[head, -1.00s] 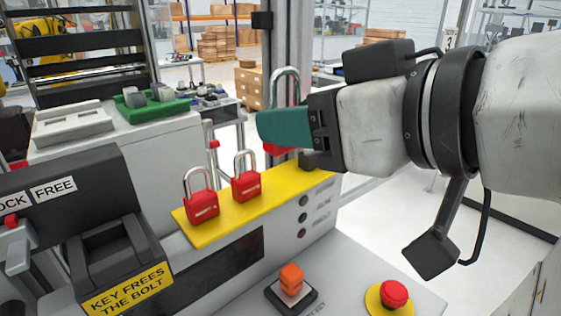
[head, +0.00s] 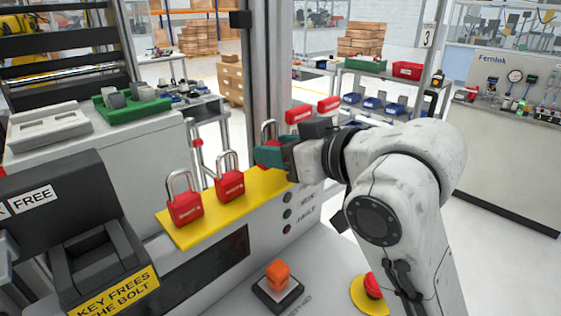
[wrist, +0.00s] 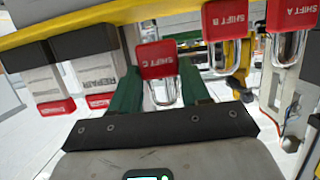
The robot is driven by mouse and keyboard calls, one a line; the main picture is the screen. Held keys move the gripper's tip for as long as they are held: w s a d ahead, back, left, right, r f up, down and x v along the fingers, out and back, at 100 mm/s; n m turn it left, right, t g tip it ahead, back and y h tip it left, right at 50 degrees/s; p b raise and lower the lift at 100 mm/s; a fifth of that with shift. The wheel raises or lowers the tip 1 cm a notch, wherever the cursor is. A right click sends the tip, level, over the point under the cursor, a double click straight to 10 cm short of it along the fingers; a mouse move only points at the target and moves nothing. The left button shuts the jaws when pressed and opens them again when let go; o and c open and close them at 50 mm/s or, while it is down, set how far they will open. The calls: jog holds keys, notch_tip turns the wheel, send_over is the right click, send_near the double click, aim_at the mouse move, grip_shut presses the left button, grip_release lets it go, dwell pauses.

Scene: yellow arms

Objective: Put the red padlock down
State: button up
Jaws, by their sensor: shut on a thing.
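My gripper (head: 262,154), with green fingers, is shut on the red padlock marked SHIFT C (wrist: 157,68). In the wrist view a finger stands on each side of it. In the head view its steel shackle (head: 268,130) rises above the fingers, which hide most of its body. It is at the far end of the yellow ledge (head: 200,228); I cannot tell whether it touches the ledge. Two more red padlocks stand upright on the ledge: SHIFT A (head: 185,207) and SHIFT B (head: 229,185). Both also show at the right in the wrist view.
Red-ended pieces (head: 298,114) stand just beyond my gripper, one marked REPAIR in the wrist view (wrist: 97,75). A black key box (head: 105,262) is at front left. An orange knob (head: 278,275) and a red button (head: 373,285) are below the ledge.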

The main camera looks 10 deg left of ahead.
jog(key=shift+s+f, duration=0.1)
jog(key=shift+f, duration=1.2)
jog(key=shift+f, duration=0.1)
jog(key=o, duration=1.1)
jog(key=shift+d, duration=0.15)
jog(key=b+v, duration=0.1)
jog(key=v, duration=1.1)
